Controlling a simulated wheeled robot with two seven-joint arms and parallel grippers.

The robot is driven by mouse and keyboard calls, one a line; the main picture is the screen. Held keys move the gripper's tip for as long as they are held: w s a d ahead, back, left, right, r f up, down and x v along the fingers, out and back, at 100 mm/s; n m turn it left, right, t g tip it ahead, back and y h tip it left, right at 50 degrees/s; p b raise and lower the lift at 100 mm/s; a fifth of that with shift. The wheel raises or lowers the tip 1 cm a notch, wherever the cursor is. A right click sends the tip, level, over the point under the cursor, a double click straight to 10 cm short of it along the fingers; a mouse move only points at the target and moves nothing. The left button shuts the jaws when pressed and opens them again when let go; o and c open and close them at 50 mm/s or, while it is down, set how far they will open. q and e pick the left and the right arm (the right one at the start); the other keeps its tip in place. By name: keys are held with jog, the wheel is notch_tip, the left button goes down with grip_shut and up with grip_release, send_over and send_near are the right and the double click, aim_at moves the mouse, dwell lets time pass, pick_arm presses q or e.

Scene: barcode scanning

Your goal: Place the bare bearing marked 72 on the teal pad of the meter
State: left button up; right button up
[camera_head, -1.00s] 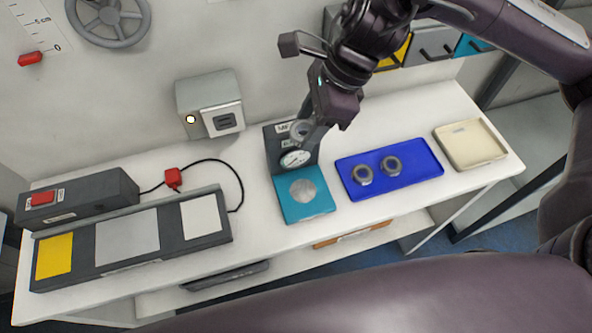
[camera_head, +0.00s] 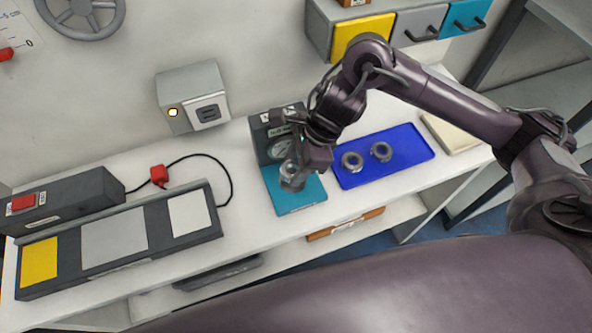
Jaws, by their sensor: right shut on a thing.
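The meter (camera_head: 266,135) is a dark box with a round dial, standing at the middle of the bench. Its teal pad (camera_head: 299,203) lies in front of the dial. My right gripper (camera_head: 293,178) is over the pad, shut on a grey ring-shaped bearing (camera_head: 290,183). The bearing is low over the pad's round metal plate, which is mostly hidden. I cannot tell whether it touches the plate, and no number is readable on it. My left gripper is not in view.
A blue tray (camera_head: 411,150) with two bearings (camera_head: 352,161) stands right of the meter. A cream tray (camera_head: 446,134) is farther right, partly behind my arm. A dark panel with yellow, grey and white pads (camera_head: 145,257) lies at the left. A black cable curves between it and the meter.

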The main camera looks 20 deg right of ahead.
notch_tip(320, 180, down, 2)
jog(key=shift+s+f, duration=0.1)
jog(key=shift+f, duration=0.15)
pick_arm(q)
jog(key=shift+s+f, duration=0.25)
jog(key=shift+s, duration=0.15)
pick_arm(e)
jog(key=shift+f, duration=0.3)
jog(key=shift+f+b, duration=0.25)
jog(key=shift+b, duration=0.2)
jog(key=o, duration=1.1)
jog(key=shift+r, duration=0.1)
jog(key=shift+c, duration=0.2)
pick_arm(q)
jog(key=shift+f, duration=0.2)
